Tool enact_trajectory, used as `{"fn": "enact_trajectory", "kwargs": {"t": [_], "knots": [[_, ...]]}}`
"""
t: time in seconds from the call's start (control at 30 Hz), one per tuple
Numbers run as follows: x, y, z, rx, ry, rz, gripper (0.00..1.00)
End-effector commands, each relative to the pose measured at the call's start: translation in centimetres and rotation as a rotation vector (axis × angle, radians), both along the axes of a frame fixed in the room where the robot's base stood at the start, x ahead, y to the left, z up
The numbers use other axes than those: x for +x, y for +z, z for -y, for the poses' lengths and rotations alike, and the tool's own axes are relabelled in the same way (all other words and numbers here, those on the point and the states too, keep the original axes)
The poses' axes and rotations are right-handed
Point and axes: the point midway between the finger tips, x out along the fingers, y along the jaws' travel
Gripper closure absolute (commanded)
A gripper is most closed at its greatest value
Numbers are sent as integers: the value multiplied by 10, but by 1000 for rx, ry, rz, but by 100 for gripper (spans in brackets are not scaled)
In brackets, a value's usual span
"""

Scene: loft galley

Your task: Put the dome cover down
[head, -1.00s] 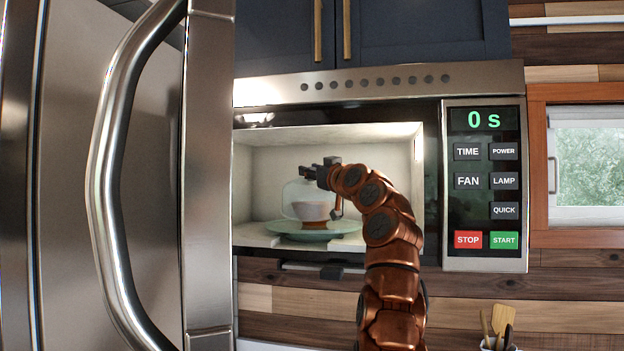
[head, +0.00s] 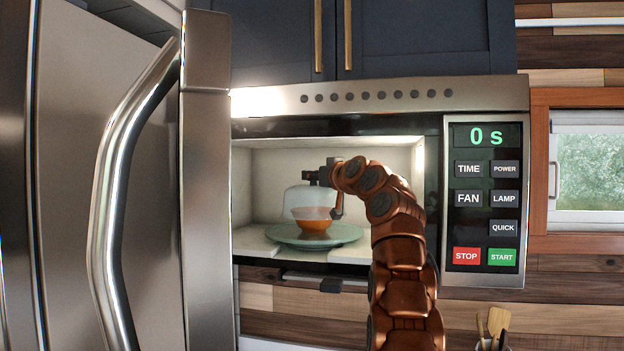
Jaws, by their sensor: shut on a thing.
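The clear dome cover (head: 300,200) is inside the open microwave (head: 380,96), over an orange bowl (head: 313,226). The bowl stands on a pale green plate (head: 346,236). The upper part of the bowl shows pale through the dome, and its lower part shows plain orange below the dome's lower edge, so the dome seems to hang above the plate. My gripper (head: 322,177) is at the top of the dome, shut on it. The knob and fingertips are small and partly hidden by my arm.
The microwave door (head: 207,220) stands open on the left with its long handle (head: 112,190). The button panel (head: 484,200) is on the right, reading 0 s. Cavity walls are close around. Utensils (head: 497,322) stand at the lower right.

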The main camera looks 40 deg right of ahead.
Motion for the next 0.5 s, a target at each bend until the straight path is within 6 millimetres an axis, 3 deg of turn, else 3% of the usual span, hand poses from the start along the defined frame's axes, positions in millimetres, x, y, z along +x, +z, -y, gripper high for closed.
{"fn": "enact_trajectory", "kwargs": {"t": [0.03, 0.23, 0.5], "knots": [[1, -10, 0, 10, 3, -8, 100], [2, -24, 2, 10, 2, -9, 100], [3, -32, 1, 8, 7, -8, 100]]}}
